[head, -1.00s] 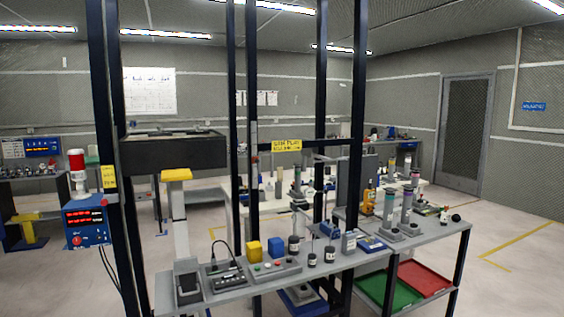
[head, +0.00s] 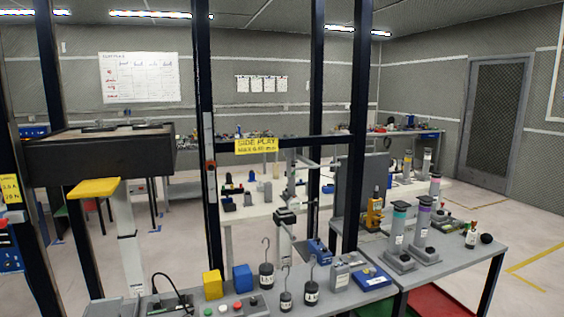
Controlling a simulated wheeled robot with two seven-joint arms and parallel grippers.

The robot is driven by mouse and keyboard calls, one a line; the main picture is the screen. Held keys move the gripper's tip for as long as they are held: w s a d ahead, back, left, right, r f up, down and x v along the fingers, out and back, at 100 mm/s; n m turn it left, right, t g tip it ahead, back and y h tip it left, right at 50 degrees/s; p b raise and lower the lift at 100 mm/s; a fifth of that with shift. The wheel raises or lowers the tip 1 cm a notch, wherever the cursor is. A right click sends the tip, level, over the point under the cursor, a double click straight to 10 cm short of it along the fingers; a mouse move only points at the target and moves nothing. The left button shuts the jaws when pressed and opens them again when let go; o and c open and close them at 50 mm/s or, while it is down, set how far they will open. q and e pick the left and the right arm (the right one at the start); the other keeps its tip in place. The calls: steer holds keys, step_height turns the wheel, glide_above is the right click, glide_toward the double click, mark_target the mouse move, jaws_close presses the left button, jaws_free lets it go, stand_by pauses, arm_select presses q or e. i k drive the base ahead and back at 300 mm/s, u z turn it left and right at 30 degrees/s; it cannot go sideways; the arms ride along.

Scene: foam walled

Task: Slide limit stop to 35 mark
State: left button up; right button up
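A narrow grey vertical strip (head: 208,130) is fixed to a dark upright post. A small orange-red piece (head: 210,166) sits on it a little below its middle; it looks like the limit stop, but I cannot be sure. Any marks or numbers on the strip are too small to read, so I cannot tell which mark it is at. Neither of my grippers is in view.
A yellow "SIDE PLAY" sign (head: 257,146) hangs on a crossbar right of the strip. A grey bench (head: 330,298) below holds hooked weights (head: 266,276), a yellow block (head: 212,284) and a blue block (head: 242,278). A dark box (head: 100,153) on a pillar stands left.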

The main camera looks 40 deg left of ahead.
mark_target(210, 166)
steer(key=u, duration=0.45)
steer(key=i, duration=1.3)
steer(key=u, duration=1.15)
steer(key=i, duration=0.2)
steer(key=u, duration=0.1)
